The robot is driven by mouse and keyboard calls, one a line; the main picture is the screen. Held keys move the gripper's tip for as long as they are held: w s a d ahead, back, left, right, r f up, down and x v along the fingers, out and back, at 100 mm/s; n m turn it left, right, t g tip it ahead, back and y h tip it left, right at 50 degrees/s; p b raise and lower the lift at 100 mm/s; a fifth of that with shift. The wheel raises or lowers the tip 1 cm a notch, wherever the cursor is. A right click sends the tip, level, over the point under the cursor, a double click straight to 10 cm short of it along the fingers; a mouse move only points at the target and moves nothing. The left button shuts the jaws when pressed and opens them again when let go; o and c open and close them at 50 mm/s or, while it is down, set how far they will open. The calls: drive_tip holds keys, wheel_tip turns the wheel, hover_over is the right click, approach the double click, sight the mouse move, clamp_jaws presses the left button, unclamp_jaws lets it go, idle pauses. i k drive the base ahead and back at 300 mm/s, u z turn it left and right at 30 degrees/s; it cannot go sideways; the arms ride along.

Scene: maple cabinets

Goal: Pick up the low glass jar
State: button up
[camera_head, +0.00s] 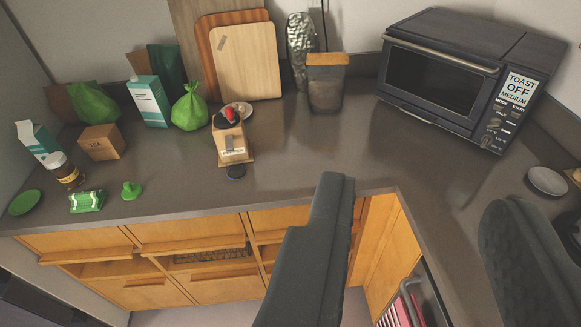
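A low, dark see-through jar with a wooden lid (325,92) stands upright at the back of the grey counter, against the wall and left of the toaster oven. It looks like the low glass jar. My gripper (423,192) is open and empty, its two dark fingers wide apart in the lower middle and right of the view. The jar is beyond the fingertips, up and to the left of the gap, and nothing touches it from my side. A smaller jar with a pale lid (66,172) stands at the far left.
The toaster oven (440,80) stands right of the jar. A tall patterned container (300,48) is just behind it at left. Cutting boards (247,62), a boxed item (232,143), and green bags and cartons fill the left. The counter (350,155) before the jar is clear.

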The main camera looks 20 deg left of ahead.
sight(235, 169)
drive_tip(key=z, duration=2.55)
drive_tip(key=k, duration=1.3)
drive_tip(key=u, duration=2.15)
drive_tip(key=i, duration=1)
drive_tip(key=z, duration=0.05)
